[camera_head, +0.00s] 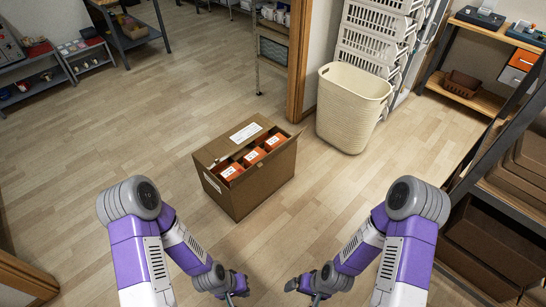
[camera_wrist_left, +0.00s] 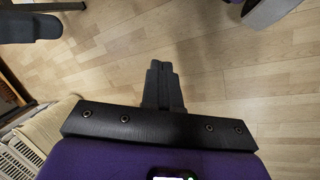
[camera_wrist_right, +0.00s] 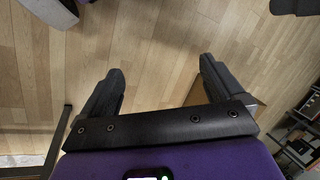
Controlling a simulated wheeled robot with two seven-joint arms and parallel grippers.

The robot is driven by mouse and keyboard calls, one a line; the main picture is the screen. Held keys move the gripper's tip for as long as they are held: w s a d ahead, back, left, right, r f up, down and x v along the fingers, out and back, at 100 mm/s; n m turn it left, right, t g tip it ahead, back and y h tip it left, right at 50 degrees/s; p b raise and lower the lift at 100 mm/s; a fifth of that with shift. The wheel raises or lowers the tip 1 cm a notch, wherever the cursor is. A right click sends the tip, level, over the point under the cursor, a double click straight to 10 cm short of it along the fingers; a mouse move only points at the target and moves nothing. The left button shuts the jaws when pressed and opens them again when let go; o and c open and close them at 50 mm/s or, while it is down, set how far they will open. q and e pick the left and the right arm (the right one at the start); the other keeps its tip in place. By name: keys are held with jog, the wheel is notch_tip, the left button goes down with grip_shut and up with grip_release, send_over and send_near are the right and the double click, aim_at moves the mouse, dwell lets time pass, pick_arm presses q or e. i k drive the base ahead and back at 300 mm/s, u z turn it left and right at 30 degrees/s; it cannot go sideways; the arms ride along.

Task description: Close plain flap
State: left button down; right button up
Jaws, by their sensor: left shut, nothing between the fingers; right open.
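An open cardboard box (camera_head: 266,188) stands on the floor in the middle of the head view. A flap with a white label (camera_head: 245,132) lies over the back part of its top. Orange packages (camera_head: 253,156) with white labels show in the uncovered front part. The plain flap cannot be clearly told from the unlabelled front wall; a thin edge juts out at the right corner. My left gripper (camera_head: 238,288) is shut and empty, its fingers together in the left wrist view (camera_wrist_left: 161,75). My right gripper (camera_head: 303,288) is open and empty, its fingers apart in the right wrist view (camera_wrist_right: 160,75). Both are nearer than the box, not touching it.
A cream laundry bin (camera_head: 350,112) stands behind and right of the box, beside stacked white baskets (camera_head: 375,35). Shelving with brown crates (camera_head: 490,240) is on the right. A wooden post (camera_head: 298,60) is behind. The floor left of the box is clear.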

aim_at(244, 175)
jog(key=z, duration=0.3)
jog(key=i, duration=0.95)
jog(key=z, duration=0.45)
